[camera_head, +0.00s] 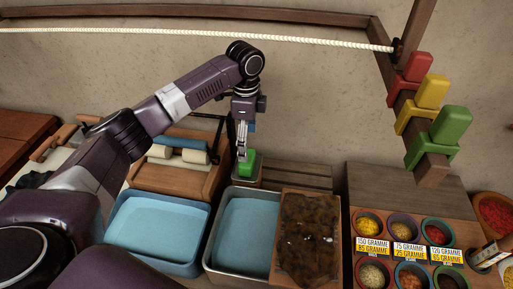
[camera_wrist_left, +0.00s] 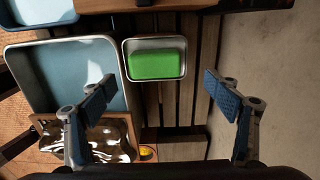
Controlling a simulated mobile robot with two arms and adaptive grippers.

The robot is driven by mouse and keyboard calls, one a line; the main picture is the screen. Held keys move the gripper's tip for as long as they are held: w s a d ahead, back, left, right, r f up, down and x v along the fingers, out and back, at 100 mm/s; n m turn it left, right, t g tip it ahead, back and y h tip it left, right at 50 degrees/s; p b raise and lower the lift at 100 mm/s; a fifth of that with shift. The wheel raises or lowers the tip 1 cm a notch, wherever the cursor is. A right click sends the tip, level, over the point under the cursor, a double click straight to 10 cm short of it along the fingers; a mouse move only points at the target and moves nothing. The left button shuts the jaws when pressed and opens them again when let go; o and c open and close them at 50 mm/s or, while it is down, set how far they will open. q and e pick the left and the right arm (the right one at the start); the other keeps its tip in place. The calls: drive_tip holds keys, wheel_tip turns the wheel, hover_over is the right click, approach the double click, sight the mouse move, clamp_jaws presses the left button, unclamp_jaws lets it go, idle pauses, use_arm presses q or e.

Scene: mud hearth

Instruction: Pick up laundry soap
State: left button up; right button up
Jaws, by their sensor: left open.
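The laundry soap is a green block (camera_head: 246,163) in a small metal tray (camera_head: 259,182) behind the water basins in the head view. In the left wrist view the soap (camera_wrist_left: 157,65) lies flat inside the tray (camera_wrist_left: 180,42), between and beyond my fingertips. My left gripper (camera_head: 242,150) points down at the soap in the head view. In the left wrist view my left gripper (camera_wrist_left: 163,88) is open, with nothing between its fingers. Whether a finger touches the soap cannot be told. My right gripper is not in view.
A grey basin (camera_head: 213,247) and a blue basin (camera_head: 113,223) hold water in front. A dark, wet wooden board (camera_head: 309,210) leans over the grey basin's right side. A slatted wooden surface (camera_head: 300,175) lies right of the tray. Spice bowls (camera_head: 367,223) stand farther right.

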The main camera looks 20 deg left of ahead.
use_arm(q)
drive_tip(key=shift+w+f, duration=0.1)
drive_tip(key=shift+f, duration=0.2)
drive_tip(key=f+p, duration=0.1)
drive_tip(key=f, duration=0.2)
drive_tip(key=s+f+p, duration=0.1)
drive_tip(key=f, duration=0.2)
drive_tip(key=shift+s+f, duration=0.1)
drive_tip(key=shift+f, duration=0.4)
drive_tip(key=c, duration=1.4)
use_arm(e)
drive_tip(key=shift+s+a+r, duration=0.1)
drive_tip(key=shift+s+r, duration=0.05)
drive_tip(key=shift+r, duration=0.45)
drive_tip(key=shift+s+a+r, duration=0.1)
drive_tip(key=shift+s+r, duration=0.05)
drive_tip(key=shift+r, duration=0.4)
